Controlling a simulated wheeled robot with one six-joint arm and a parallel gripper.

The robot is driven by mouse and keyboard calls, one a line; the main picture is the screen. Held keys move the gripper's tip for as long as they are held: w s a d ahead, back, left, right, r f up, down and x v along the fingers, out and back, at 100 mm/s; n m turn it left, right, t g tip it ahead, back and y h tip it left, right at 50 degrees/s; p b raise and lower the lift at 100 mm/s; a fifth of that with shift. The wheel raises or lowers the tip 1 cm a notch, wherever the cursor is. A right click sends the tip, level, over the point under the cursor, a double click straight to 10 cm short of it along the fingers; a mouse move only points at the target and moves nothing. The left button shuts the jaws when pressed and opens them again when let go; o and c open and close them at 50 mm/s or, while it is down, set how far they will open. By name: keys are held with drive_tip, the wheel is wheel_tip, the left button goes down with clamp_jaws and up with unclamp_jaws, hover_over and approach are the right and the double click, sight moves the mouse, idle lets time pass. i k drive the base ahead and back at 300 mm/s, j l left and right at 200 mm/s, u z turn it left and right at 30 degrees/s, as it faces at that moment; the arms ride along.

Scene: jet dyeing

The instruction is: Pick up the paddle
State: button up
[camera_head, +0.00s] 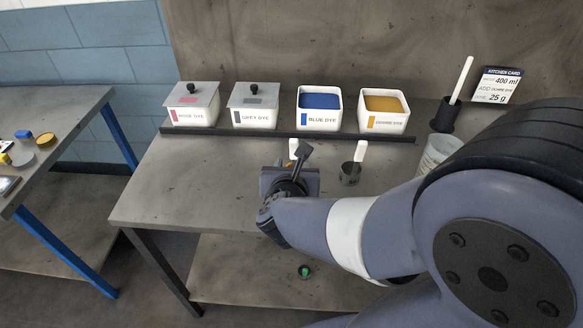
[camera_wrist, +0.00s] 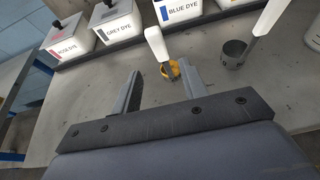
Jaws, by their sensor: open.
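A white stick, which looks like the paddle (camera_head: 461,78), stands tilted in a black holder (camera_head: 443,118) at the right back of the bench. Its lower end is hidden in the holder. My gripper (camera_head: 289,165) is open over the middle of the bench, well to the left of the paddle. In the wrist view my gripper (camera_wrist: 160,74) has its two fingers apart with nothing held between them. Just beyond the fingertips is a white-handled scoop (camera_wrist: 156,43) with yellow in its bowl. The paddle cannot be made out in the wrist view.
A dark metal cup-shaped scoop (camera_head: 349,174) with a white handle stands right of my gripper. A clear beaker (camera_head: 440,150) is partly hidden by my arm. Dye boxes, including blue (camera_head: 320,118) and ochre (camera_head: 384,123), line the back behind a dark rail (camera_head: 290,134). The bench's left side is clear.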

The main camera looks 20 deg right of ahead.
sight(465, 70)
drive_tip(key=z, duration=1.4)
